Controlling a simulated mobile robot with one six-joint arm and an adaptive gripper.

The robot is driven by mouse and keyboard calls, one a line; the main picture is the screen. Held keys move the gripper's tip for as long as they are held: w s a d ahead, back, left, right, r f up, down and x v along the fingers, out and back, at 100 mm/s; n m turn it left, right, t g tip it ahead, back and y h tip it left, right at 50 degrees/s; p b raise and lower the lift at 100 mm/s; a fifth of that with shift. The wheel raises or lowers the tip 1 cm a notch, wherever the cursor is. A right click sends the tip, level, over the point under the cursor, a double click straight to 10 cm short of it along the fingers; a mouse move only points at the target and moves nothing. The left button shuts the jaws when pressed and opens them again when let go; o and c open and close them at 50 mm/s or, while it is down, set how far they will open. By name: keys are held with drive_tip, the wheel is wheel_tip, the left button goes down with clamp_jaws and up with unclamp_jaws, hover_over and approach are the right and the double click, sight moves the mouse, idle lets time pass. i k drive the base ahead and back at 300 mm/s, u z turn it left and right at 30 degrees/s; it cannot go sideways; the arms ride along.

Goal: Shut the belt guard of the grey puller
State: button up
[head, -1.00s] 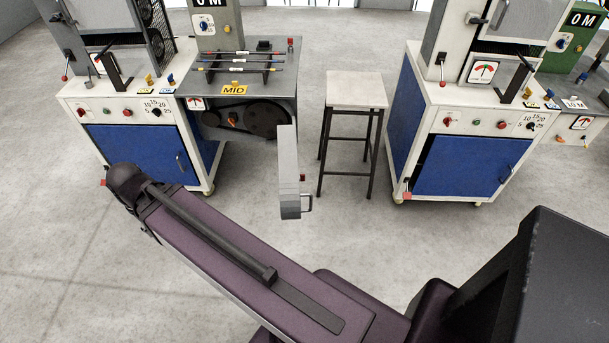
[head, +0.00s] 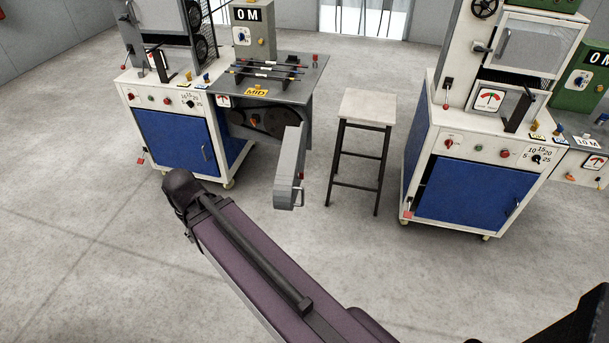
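The grey puller (head: 316,77) stands left of centre in the head view, with a yellow MID label on its front edge and rods on a rack on top. Its belt guard (head: 289,165), a long grey box-shaped cover with a handle (head: 299,197) at its near end, is swung open and sticks out toward me from the puller's right side. Dark pulleys (head: 276,122) show uncovered on the puller's front, partly hidden by the guard. My arm crosses the lower part of the view, left of and nearer than the guard. My gripper's fingers cannot be seen.
A stool (head: 367,106) with a pale top stands just right of the guard. A white machine with a blue door (head: 175,140) adjoins the puller on the left. Another white and blue machine (head: 475,180) stands at right. The floor (head: 80,200) at left is clear.

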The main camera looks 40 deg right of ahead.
sight(287, 188)
drive_tip(key=u, duration=0.05)
drive_tip(key=k, duration=1.2)
drive_tip(key=z, duration=0.9)
drive_tip(key=i, duration=1)
